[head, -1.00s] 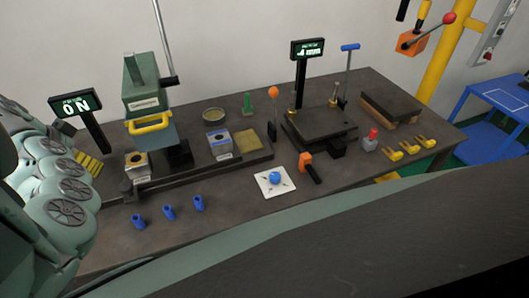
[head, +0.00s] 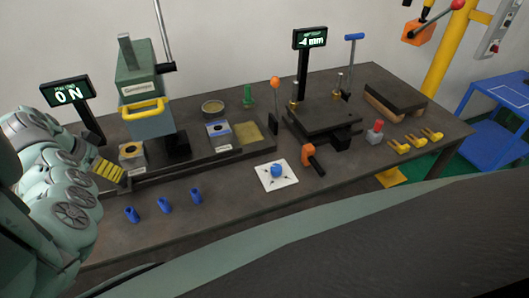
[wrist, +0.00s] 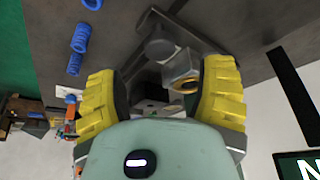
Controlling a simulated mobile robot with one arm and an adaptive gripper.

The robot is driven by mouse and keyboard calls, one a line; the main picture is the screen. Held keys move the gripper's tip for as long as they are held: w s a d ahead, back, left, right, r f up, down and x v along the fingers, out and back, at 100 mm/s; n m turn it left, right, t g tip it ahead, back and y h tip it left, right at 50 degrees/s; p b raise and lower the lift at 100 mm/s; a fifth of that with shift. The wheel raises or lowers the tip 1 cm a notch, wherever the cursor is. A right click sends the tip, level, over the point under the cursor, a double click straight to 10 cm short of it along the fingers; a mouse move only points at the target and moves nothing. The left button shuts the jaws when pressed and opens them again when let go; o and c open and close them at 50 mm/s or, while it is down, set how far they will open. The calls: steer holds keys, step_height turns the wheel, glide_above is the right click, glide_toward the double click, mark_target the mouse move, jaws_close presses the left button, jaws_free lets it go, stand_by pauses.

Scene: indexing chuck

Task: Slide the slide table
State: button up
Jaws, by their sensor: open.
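The slide table appears to be the long dark plate (head: 190,160) on the bench, running under the green press (head: 140,90). A grey block with a brass ring (head: 132,152) stands near its left end. My gripper (head: 108,171) is at that left end, with yellow ribbed fingers. In the wrist view my gripper (wrist: 160,97) is open. Beyond and between its fingers are a dark grey rounded knob (wrist: 160,46) and the metal block with the brass ring (wrist: 184,82). I cannot tell whether a finger touches them.
A white pad with a blue knob (head: 276,173) and an orange-headed handle (head: 309,156) lie to the right. An ON display (head: 67,94) stands behind my gripper. The front strip of bench is mostly clear.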

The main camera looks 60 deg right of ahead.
steer(key=shift+p+x, duration=0.4)
steer(key=shift+x, duration=2.3)
